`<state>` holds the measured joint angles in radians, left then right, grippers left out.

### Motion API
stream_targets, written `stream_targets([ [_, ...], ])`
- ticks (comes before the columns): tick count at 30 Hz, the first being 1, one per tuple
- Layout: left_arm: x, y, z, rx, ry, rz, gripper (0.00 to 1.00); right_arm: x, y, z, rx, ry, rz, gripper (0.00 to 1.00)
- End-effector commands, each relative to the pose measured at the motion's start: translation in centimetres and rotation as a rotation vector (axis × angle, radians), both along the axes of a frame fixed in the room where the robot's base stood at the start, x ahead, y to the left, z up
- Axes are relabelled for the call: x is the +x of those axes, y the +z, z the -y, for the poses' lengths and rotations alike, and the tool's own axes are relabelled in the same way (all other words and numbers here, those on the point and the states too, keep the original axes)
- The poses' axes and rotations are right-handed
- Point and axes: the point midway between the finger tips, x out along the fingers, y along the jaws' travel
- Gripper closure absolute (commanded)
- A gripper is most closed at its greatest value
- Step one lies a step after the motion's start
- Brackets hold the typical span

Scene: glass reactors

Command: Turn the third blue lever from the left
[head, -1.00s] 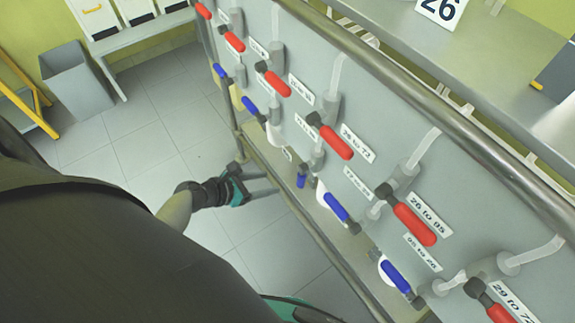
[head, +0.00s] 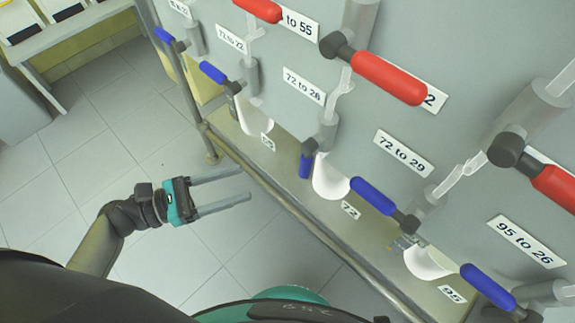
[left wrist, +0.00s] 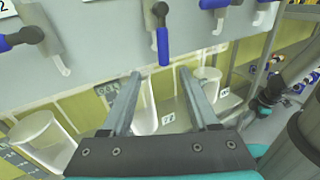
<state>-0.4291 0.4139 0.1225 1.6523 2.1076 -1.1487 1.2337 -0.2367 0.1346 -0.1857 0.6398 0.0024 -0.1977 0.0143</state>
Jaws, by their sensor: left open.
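The third blue lever from the left (head: 305,165) hangs straight down from its valve on the grey panel, below the label "72 to 28". In the left wrist view a hanging blue lever (left wrist: 163,47) shows just beyond the fingertips, between them in the picture. My left gripper (head: 246,185) is open and empty, left of that lever in the head view and apart from it. Its fingers also show in the left wrist view (left wrist: 160,76). The other blue levers, such as the second (head: 212,72) and fourth (head: 372,195), slant. My right gripper is not in view.
Red levers (head: 390,78) sit higher on the panel. White cups (head: 331,178) stand under the valves on a shelf (head: 285,185). A metal rail (head: 262,180) runs along the shelf's front edge. The tiled floor (head: 120,165) on the left is clear.

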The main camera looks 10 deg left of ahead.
Motion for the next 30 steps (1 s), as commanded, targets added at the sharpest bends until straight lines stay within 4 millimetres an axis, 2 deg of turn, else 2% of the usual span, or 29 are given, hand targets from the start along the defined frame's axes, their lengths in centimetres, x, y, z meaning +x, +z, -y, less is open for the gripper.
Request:
stream_targets([
  [1, -0.3, -0.6, 0.2, -0.011, -0.017, 0.014, 0.39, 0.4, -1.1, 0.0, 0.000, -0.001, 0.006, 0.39],
  [3, -0.6, -0.5, 0.4, -0.023, -0.031, 0.029, 0.39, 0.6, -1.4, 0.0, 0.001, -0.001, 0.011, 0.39],
  [11, -0.1, 0.0, 2.0, -0.035, -0.044, 0.042, 0.39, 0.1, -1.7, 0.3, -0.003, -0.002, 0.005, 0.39],
  [23, 3.8, 0.0, 9.5, -0.035, -0.042, 0.042, 0.39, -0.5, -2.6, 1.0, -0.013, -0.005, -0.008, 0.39],
  [30, 5.5, -0.1, 12.9, -0.033, -0.041, 0.041, 0.39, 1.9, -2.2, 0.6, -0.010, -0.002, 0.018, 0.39],
])
